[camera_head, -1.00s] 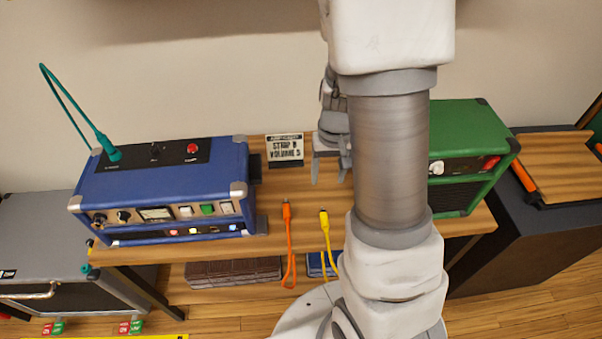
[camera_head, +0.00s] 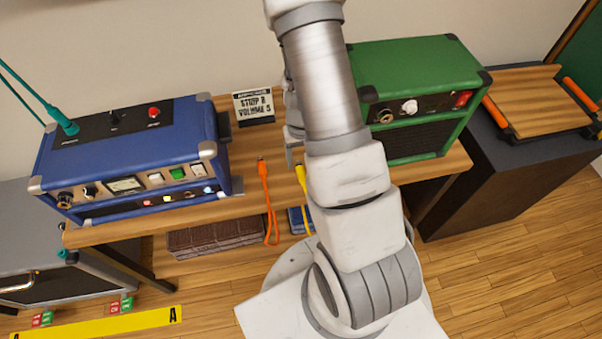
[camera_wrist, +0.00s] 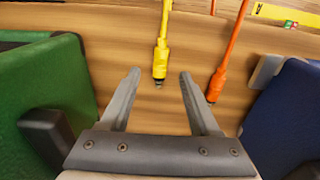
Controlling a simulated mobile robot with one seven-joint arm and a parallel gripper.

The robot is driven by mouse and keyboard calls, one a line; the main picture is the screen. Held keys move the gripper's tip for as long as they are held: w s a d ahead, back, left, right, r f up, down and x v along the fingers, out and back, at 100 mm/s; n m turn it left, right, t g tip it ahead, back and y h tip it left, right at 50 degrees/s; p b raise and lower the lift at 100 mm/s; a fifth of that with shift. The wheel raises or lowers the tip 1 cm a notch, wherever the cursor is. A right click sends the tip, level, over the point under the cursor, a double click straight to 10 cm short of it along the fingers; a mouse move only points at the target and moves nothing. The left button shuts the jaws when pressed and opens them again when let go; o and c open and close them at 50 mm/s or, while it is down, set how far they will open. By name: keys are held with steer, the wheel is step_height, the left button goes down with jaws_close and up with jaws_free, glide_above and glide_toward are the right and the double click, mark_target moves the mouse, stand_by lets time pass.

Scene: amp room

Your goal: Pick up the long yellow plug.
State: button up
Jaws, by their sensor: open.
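The long yellow plug (camera_wrist: 161,60) lies on the wooden table, its metal tip toward my gripper and its yellow cable running off over the table edge. In the head view the yellow plug (camera_head: 301,178) shows just left of my arm. My gripper (camera_wrist: 157,76) is open, with one finger on each side of the plug's tip in the wrist view; I cannot tell its height above the table. In the head view my arm hides most of the gripper (camera_head: 291,155). Nothing is held.
An orange plug (camera_wrist: 217,84) lies close beside my gripper's right finger in the wrist view. A blue amplifier (camera_head: 130,160) stands left and a green amplifier (camera_head: 420,90) right on the table (camera_head: 240,207). A sign (camera_head: 254,105) stands at the back.

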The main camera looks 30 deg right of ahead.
steer(key=shift+f+b, duration=0.3)
steer(key=shift+f, duration=2.35)
jaws_close()
